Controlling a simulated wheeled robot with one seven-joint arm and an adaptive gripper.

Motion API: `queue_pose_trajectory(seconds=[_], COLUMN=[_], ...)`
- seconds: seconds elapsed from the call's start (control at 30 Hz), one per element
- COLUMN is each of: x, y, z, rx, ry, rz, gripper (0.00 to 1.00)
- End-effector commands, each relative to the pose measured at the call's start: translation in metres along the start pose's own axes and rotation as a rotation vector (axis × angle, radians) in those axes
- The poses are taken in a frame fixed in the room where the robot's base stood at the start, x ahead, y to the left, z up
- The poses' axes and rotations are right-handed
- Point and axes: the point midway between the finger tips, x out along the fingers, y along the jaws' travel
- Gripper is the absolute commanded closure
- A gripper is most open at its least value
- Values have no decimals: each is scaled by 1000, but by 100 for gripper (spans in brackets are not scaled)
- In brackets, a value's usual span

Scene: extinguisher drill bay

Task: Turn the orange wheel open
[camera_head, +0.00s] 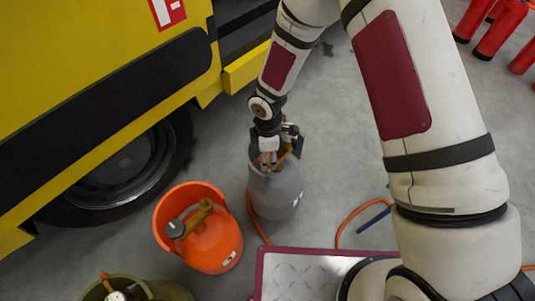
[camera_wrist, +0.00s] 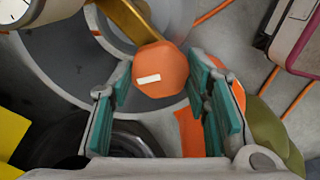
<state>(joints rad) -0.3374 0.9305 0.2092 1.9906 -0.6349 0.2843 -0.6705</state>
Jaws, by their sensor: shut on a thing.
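The orange wheel (camera_wrist: 162,72), a faceted knob with a small white label, sits at the end of a brass-coloured valve stem (camera_wrist: 128,18) in the wrist view. My gripper (camera_wrist: 157,80) has its teal finger pads on either side of the wheel and is shut on it. In the head view my gripper (camera_head: 270,150) is at the top of a grey gas cylinder (camera_head: 277,193), which stands upright on the floor. There my gripper hides most of the wheel. Part of a round white gauge (camera_wrist: 14,10) shows at the wrist view's top left corner.
A yellow vehicle (camera_head: 85,60) fills the left. Olive cylinder (camera_head: 160,289) lower left; red extinguishers (camera_head: 499,32) upper right. An orange hose (camera_head: 352,216) and a blue bar (camera_head: 374,220) lie on the floor.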

Motion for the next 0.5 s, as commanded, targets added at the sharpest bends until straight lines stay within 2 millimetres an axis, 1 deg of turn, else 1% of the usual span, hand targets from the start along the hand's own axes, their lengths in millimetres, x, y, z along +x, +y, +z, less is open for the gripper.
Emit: queue_pose_trajectory(seconds=[0.2, 0.5], x=[0, 0], y=[0, 0], z=[0, 0], rx=[-77, -109], ry=[0, 0], rz=[0, 0], gripper=[85, 85])
